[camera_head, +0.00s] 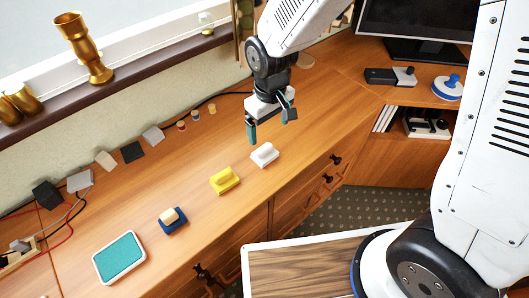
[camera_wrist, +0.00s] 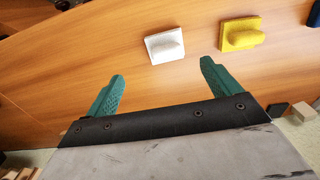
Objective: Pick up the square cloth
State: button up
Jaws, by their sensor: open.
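A white, roughly square piece with a raised ridge (camera_head: 264,155) lies on the wooden counter; it also shows in the wrist view (camera_wrist: 164,45). A similar yellow piece (camera_head: 224,180) lies left of it and shows in the wrist view (camera_wrist: 240,34). A flat teal square with a white rim (camera_head: 119,257) lies at the near left. I cannot tell for certain which is the square cloth. My gripper (camera_head: 271,127) is open and empty above the counter, just beyond the white piece. In the wrist view, the white piece lies ahead, between the two green fingers (camera_wrist: 163,72).
A blue holder with a cream block (camera_head: 173,221) sits between the yellow piece and teal square. Grey and black blocks (camera_head: 132,152), cables and small spools line the wall. A monitor (camera_head: 416,22) stands at the back right. Counter around the white piece is clear.

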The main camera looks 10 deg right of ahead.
aim_at(264, 147)
jog(key=f, duration=0.6)
jog(key=a+f, duration=0.1)
jog(key=f, duration=0.2)
jog(key=shift+a+f, duration=0.1)
jog(key=shift+f, duration=0.2)
jog(key=c, duration=1.1)
